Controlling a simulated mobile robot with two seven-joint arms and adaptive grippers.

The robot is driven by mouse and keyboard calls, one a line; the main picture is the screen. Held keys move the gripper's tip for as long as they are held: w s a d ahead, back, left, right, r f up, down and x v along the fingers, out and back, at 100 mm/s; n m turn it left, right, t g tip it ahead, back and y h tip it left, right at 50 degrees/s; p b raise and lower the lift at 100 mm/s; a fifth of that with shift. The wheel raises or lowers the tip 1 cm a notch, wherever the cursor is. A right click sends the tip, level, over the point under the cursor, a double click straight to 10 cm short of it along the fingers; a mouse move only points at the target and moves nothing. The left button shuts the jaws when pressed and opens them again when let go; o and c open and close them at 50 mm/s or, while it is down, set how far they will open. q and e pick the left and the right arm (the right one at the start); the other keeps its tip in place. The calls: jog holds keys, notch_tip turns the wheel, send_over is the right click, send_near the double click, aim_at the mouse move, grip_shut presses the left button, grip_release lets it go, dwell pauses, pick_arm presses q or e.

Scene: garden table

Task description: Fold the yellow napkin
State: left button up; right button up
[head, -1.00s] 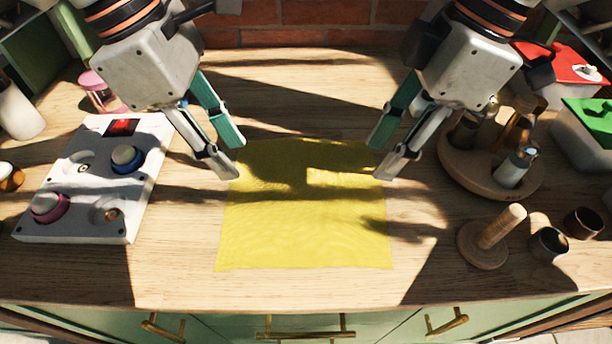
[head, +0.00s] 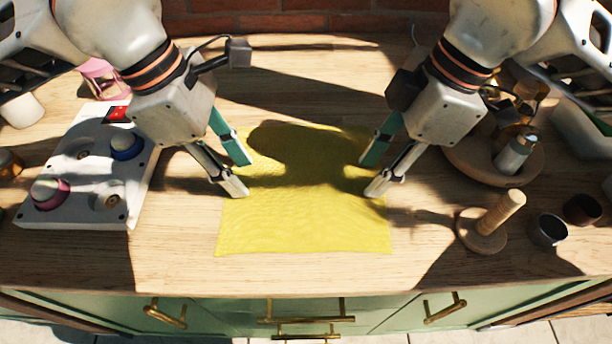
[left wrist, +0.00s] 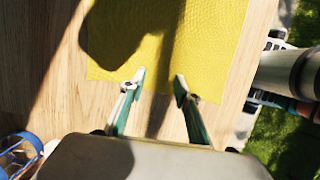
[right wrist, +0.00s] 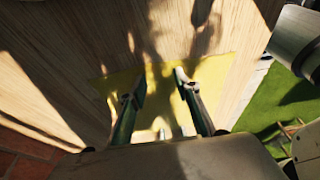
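The yellow napkin (head: 305,222) lies spread flat on the wooden table, with shadow over its far half. My left gripper (head: 242,177) is at the napkin's left edge, fingers apart, pointing down. In the left wrist view the napkin (left wrist: 205,35) shows beyond the open fingertips (left wrist: 158,80). My right gripper (head: 370,178) is at the napkin's right edge, fingers apart. In the right wrist view its open fingertips (right wrist: 158,82) are over the napkin (right wrist: 212,75). Neither gripper holds cloth. Whether the fingertips touch the napkin is unclear.
A white panel with knobs (head: 75,205) lies at the left. A round wooden holder (head: 480,175), a wooden peg stand (head: 485,232) and dark cups (head: 548,230) stand at the right. The table in front of the napkin is clear.

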pick_arm(q)
jog(key=shift+f, duration=0.35)
jog(key=c, duration=0.8)
pick_arm(e)
jog(key=shift+f, duration=0.35)
jog(key=c, duration=0.8)
pick_arm(q)
grip_shut()
pick_arm(e)
grip_shut()
pick_arm(q)
jog(key=shift+s+f, duration=0.15)
jog(key=shift+f, duration=0.1)
pick_arm(e)
jog(key=shift+s+f, duration=0.15)
jog(key=shift+f, duration=0.1)
